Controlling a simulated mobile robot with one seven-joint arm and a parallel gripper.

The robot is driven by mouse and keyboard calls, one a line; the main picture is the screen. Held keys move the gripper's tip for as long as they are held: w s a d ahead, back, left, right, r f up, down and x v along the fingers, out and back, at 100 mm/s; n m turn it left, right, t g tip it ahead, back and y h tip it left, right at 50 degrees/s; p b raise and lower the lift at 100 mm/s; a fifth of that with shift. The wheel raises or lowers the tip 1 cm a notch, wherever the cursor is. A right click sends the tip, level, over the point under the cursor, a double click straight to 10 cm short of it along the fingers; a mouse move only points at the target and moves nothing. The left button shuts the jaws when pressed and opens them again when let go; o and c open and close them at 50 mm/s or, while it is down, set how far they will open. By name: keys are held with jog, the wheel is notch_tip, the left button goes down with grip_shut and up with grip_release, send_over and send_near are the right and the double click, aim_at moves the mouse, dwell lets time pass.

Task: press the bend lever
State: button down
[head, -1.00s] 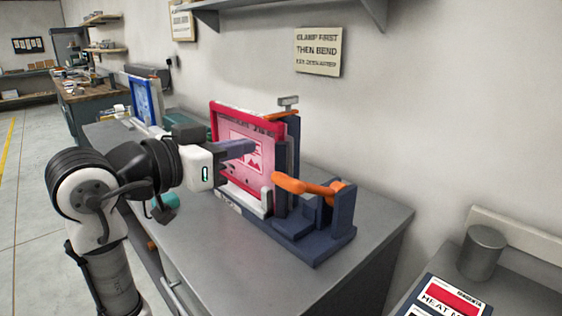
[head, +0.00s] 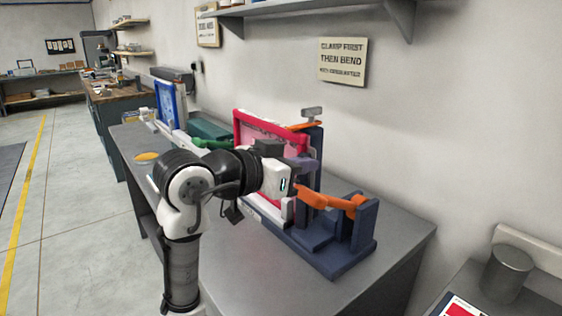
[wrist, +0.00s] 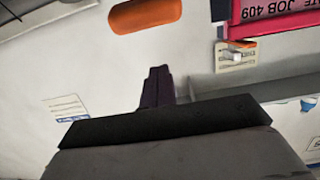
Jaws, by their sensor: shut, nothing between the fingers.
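The bend device is a dark blue bracket (head: 345,255) on the grey bench, with an orange lever (head: 345,203) pointing left from its upright. An orange rounded bar end also shows at the top of the wrist view (wrist: 145,15). My gripper (head: 304,163) is shut and empty, just above and left of the lever's free end, in front of the red-framed panel. Its dark fingers show shut in the wrist view (wrist: 157,85), below the orange bar in the picture. I see a gap there and cannot tell the depth. My wrist hides part of the panel.
The red frame (head: 270,122) stands upright on the bench (head: 250,280), with a second orange bar (head: 303,127) at its top right. A blue frame (head: 170,103) stands farther back. A wall sign (head: 342,62) reads clamp first, then bend. A grey cylinder (head: 507,272) stands at right.

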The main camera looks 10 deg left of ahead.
aim_at(303, 198)
jog(key=shift+r+x, duration=0.2)
jog(key=shift+x, duration=0.9)
jog(key=f, duration=0.2)
jog(key=a+f+p, duration=0.1)
jog(key=shift+s, duration=0.4)
jog(key=shift+s+f, duration=0.2)
jog(key=shift+f, duration=0.25)
jog(key=shift+a, duration=0.1)
jog(key=shift+f, duration=0.15)
notch_tip(303, 198, down, 10)
jog(key=s+a+t+h+b, duration=0.2)
jog(key=t+h+b, duration=0.1)
jog(key=b, duration=1.2)
jog(key=shift+s+a+f, duration=0.2)
jog(key=shift+s+a, duration=0.15)
jog(key=shift+r, duration=0.1)
